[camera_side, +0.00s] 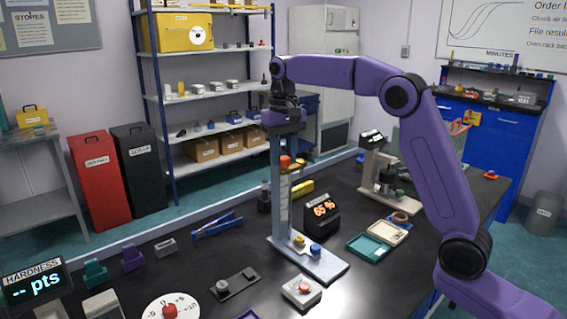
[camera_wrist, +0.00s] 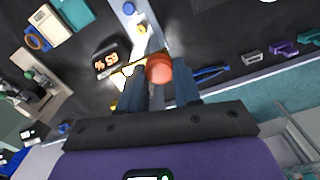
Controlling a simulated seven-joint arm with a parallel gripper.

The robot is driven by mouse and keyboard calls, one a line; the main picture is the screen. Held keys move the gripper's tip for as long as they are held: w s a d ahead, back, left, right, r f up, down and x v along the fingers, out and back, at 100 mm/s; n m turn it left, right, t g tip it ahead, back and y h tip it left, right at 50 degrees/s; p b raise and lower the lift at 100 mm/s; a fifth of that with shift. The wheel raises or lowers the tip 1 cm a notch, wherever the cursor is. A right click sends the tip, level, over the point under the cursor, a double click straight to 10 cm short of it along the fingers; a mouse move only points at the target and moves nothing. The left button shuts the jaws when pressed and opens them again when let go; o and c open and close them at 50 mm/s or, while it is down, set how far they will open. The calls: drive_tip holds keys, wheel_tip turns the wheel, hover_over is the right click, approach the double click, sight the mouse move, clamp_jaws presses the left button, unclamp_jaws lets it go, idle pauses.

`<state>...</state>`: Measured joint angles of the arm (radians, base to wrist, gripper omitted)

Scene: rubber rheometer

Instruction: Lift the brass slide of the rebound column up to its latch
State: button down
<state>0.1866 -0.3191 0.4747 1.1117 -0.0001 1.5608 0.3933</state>
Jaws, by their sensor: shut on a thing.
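The rebound column (camera_side: 273,205) stands upright on its grey base plate, with a pale scale strip up its front. A red knob (camera_side: 285,161) shows high on the column, directly below my gripper (camera_side: 284,150). In the wrist view the same red knob (camera_wrist: 159,68) sits between the fingertips of my gripper (camera_wrist: 162,76), which is shut on it. The brass slide body cannot be made out clearly around the knob, and my gripper hides the column top and the latch. A brass-coloured part (camera_side: 299,240) and a blue knob (camera_side: 315,249) are on the base plate.
A black display (camera_side: 322,212) reading 65 % stands right of the column. A bench instrument (camera_side: 384,178) stands behind it. Blue tongs (camera_side: 217,225), a dial (camera_side: 171,309) and a small white block (camera_side: 302,291) lie on the black table. Bare table lies front right.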

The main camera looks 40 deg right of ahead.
drive_tip(key=shift+r, duration=0.35)
drive_tip(key=c, duration=0.9)
unclamp_jaws()
drive_tip(key=shift+o, duration=0.6)
drive_tip(key=shift+f, duration=0.1)
drive_tip(key=shift+r, duration=3.75)
